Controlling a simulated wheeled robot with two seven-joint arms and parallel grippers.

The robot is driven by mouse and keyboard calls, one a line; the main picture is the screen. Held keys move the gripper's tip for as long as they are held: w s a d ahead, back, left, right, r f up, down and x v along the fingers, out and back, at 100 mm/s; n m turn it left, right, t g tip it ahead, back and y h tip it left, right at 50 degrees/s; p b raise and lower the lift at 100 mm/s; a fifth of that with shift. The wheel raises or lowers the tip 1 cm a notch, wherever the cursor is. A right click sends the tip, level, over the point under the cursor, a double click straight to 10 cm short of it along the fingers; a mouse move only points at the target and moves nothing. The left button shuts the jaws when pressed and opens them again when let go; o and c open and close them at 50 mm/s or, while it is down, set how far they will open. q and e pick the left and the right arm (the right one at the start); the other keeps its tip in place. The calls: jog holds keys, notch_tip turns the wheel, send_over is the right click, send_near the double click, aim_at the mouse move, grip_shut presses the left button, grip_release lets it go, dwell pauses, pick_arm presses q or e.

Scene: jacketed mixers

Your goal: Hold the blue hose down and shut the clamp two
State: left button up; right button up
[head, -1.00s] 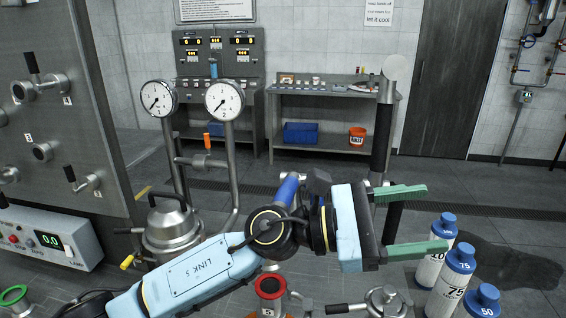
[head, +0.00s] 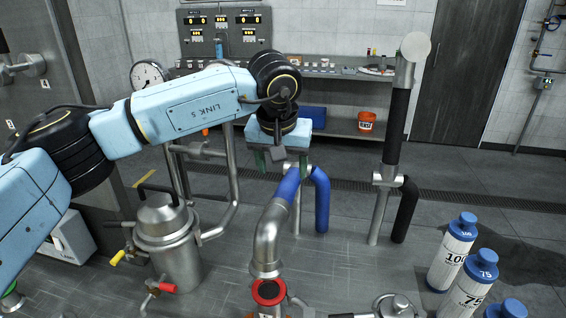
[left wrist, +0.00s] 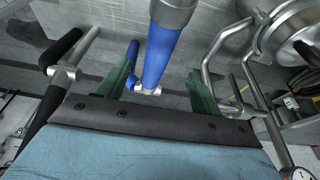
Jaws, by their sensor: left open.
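The blue hose (head: 285,187) runs from a bent steel pipe (head: 266,243) toward a steel tee, with another blue length (head: 321,200) hanging behind it. My left gripper (head: 280,165) is open and points down just above and behind the hose's far end. In the left wrist view the blue hose (left wrist: 164,55) lies between the two green fingers (left wrist: 162,72), and I see no grip on it. The pipe's lower end stands over a red-rimmed port (head: 268,292). I cannot tell which fitting is clamp two. My right gripper is not in view.
A steel pot (head: 167,240) with a looped pipe stands left. A black hose (head: 397,130) on a steel post stands right. Several blue-capped bottles (head: 453,250) stand at the lower right. A workbench (head: 340,75) is at the back.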

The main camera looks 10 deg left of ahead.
aim_at(285, 190)
pick_arm(q)
jog(key=b+x, duration=0.4)
jog(key=x, duration=0.5)
jog(key=shift+f, duration=0.15)
jog(key=shift+w+f+b, duration=0.2)
jog(key=shift+f+b, duration=0.25)
jog(key=shift+w+f, duration=0.1)
jog(key=shift+f, duration=0.1)
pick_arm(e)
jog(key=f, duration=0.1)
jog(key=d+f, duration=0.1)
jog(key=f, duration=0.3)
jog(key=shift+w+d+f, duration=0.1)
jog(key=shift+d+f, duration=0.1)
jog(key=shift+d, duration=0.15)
pick_arm(q)
jog(key=c, duration=1)
jog(key=shift+o, duration=0.2)
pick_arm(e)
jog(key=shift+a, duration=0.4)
pick_arm(q)
jog(key=shift+f, duration=0.1)
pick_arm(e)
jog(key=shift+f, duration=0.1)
